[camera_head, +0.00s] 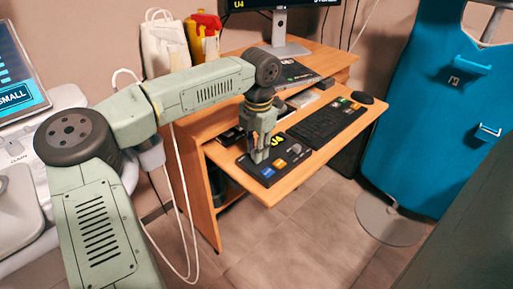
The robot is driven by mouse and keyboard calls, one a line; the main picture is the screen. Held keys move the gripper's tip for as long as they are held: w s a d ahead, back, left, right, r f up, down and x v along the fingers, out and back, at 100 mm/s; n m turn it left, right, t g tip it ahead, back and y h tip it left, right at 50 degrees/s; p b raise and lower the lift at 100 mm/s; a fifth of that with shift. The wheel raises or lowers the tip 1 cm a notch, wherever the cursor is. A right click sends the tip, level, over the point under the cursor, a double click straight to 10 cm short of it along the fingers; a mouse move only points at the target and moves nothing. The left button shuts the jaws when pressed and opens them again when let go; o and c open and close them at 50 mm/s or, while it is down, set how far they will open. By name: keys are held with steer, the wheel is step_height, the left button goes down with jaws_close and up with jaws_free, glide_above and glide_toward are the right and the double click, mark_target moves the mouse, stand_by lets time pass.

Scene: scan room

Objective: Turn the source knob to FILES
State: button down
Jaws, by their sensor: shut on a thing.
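A black control panel (266,181) lies on the pull-out shelf of the wooden desk. It carries a yellow "U4" marking, a blue button (267,170), an orange button (281,163) and a whitish one (296,149). My gripper (257,156) points down at the panel's left part, its fingers closed at the panel surface. It is shut on the source knob, which the fingers mostly hide. The knob's pointer and its labels, including FILES, cannot be read from here. The monitor (283,4) above also shows "U4" in yellow at its left.
A blue panel (420,105) stands at the right, and a white machine with a screen (15,85) at the left. Open tiled floor lies in front.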

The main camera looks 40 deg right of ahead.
steer(key=m, duration=0.6)
steer(key=m+p, duration=0.1)
steer(key=m, duration=0.4)
steer(key=shift+w+m+h, duration=0.1)
steer(key=shift+m+h, duration=0.2)
steer(key=shift+m, duration=0.1)
stand_by(0.3)
steer(key=c, duration=1.3)
jaws_free()
step_height(320, 180, up, 12)
steer(key=shift+a, duration=0.25)
